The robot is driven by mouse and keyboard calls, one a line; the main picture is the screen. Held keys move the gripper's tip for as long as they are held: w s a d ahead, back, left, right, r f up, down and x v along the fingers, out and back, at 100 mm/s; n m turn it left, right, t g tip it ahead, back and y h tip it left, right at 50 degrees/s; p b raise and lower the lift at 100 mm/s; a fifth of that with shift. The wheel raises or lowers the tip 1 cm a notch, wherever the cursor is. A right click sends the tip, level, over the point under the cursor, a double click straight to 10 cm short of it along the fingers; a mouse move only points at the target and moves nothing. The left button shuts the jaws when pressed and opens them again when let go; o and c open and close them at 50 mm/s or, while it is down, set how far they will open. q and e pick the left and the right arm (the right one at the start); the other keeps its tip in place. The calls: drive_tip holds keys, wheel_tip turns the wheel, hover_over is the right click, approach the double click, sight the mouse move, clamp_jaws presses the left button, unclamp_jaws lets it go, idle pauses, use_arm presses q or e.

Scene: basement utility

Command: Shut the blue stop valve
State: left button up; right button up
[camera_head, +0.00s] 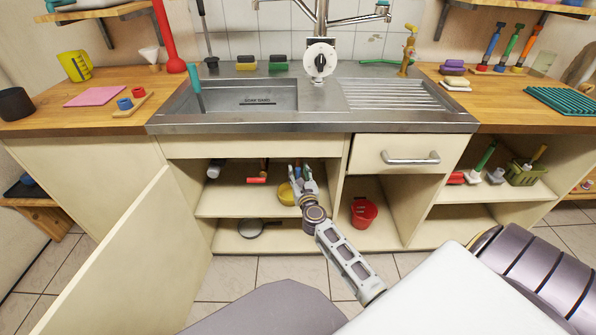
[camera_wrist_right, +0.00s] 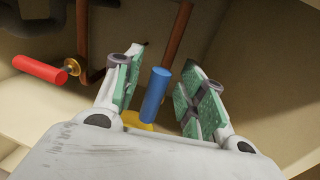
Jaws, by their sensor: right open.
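The blue stop valve's handle (camera_wrist_right: 157,95) shows in the right wrist view as a blue cylinder, tilted slightly from upright, in the gap between my right gripper's fingers (camera_wrist_right: 163,68). Gaps show between it and both green pads. Its valve body is not clear to see; a copper-brown pipe (camera_wrist_right: 178,40) runs behind it. My left gripper is not in view.
A red valve handle (camera_wrist_right: 40,68) sits left of the blue one; it also shows in the head view (camera_head: 257,180). A yellow bowl (camera_head: 286,194) lies beneath the gripper. The cabinet door (camera_head: 125,255) stands open at left. A red bucket (camera_head: 363,212) stands in the compartment to the right.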

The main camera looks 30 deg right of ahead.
drive_tip(key=shift+w+d, duration=0.25)
drive_tip(key=shift+w, duration=0.45)
drive_tip(key=shift+c, duration=0.5)
clamp_jaws()
